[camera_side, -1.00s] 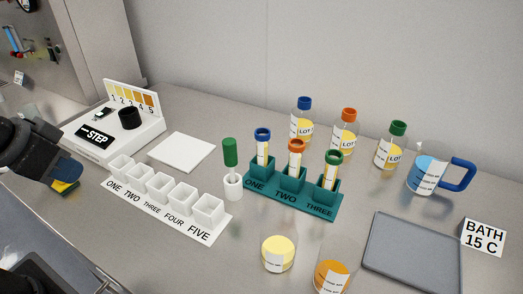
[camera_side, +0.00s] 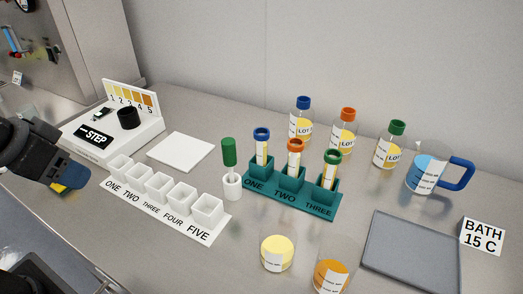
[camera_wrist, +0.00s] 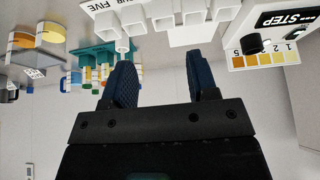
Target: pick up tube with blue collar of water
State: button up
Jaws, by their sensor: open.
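The tube with the blue collar (camera_side: 262,147) stands upright in the slot marked ONE of the green rack (camera_side: 290,203) in the side view. Tubes with an orange collar (camera_side: 295,158) and a green collar (camera_side: 331,167) stand in slots TWO and THREE. My gripper (camera_side: 68,178) is at the left edge of the side view, far from the rack. In the wrist view its two blue fingers (camera_wrist: 163,85) are apart with nothing between them. The rack (camera_wrist: 97,54) appears upside down there, beyond the left finger.
A white five-slot rack (camera_side: 165,207) lies between my gripper and the green rack. A green-topped stick (camera_side: 230,152) stands in a white holder. Bottles (camera_side: 344,130), a jug (camera_side: 425,172), two beakers (camera_side: 277,253) and a grey tray (camera_side: 413,252) are to the right. A STEP device (camera_side: 115,131) is at left.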

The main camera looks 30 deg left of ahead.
jog(key=shift+o, duration=1.2)
jog(key=w+d+r+n+g, duration=0.1)
jog(key=w+d+r+n, duration=0.15)
jog(key=w+r, duration=0.5)
jog(key=n+g+y, duration=0.1)
jog(key=n+y, duration=0.2)
jog(key=n, duration=0.4)
send_over(262, 133)
jog(key=s+d, duration=0.2)
jog(key=d, duration=0.1)
notch_tip(262, 133, down, 6)
jog(key=shift+m, duration=0.25)
jog(key=x, duration=0.8)
jog(key=s+x, duration=0.1)
jog(key=x, duration=0.4)
jog(key=shift+a+f, duration=0.15)
jog(key=shift+a, duration=0.1)
